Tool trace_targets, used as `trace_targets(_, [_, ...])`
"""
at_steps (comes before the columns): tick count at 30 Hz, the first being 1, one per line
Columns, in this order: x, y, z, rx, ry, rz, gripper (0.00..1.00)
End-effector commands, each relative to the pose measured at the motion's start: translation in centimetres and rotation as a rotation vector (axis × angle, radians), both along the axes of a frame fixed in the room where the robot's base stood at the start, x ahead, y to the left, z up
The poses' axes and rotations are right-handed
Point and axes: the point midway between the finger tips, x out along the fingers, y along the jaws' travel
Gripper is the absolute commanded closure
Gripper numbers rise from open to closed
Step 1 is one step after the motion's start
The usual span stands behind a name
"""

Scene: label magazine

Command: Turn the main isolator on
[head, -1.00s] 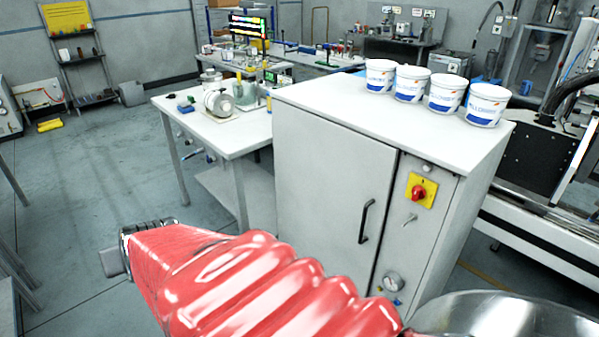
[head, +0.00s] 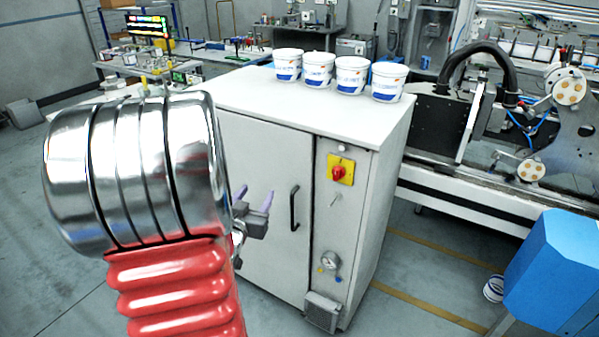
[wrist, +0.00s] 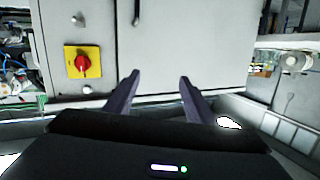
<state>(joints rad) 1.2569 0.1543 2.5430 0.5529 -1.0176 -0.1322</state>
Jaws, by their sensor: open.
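The main isolator is a red rotary knob on a yellow plate (head: 341,169), high on the narrow right panel of a grey cabinet (head: 250,150). It also shows at the left in the wrist view (wrist: 82,62); which setting the knob points to is too small to tell. My gripper (head: 254,200) is open and empty, in front of the cabinet door and left of the isolator in the head view. Its two dark fingers (wrist: 159,78) are apart in the wrist view, with the isolator left of them and not between them.
A black door handle (head: 294,208) stands out left of the panel. Below the isolator are a small key-like fitting (head: 334,200) and a gauge (head: 331,261). Several white tubs (head: 352,75) stand on the cabinet top. A blue box (head: 560,270) is at the lower right.

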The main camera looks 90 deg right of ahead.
Motion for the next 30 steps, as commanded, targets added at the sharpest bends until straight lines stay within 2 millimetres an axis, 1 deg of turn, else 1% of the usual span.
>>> trace_targets(1, [-3.1,-0.2,-0.5,-0.018,0.020,-0.072,0.50])
trace_targets(2, [-4.8,-0.2,-0.6,-0.032,0.032,-0.110,0.50])
trace_targets(3, [-6.8,-0.1,-0.7,-0.051,0.048,-0.159,0.50])
trace_targets(6, [-11.0,0.5,-0.8,-0.090,0.087,-0.260,0.50])
trace_targets(9, [-13.6,1.0,-0.8,-0.114,0.116,-0.324,0.50])
trace_targets(10, [-14.1,1.2,-0.8,-0.119,0.122,-0.337,0.50])
trace_targets(12, [-14.8,1.4,-0.7,-0.127,0.131,-0.354,0.50])
trace_targets(14, [-14.9,1.4,-0.7,-0.129,0.134,-0.358,0.50])
trace_targets(23, [-14.8,1.4,-0.6,-0.129,0.132,-0.354,0.50])
trace_targets(30, [-14.3,1.2,-0.6,-0.130,0.131,-0.344,0.50])
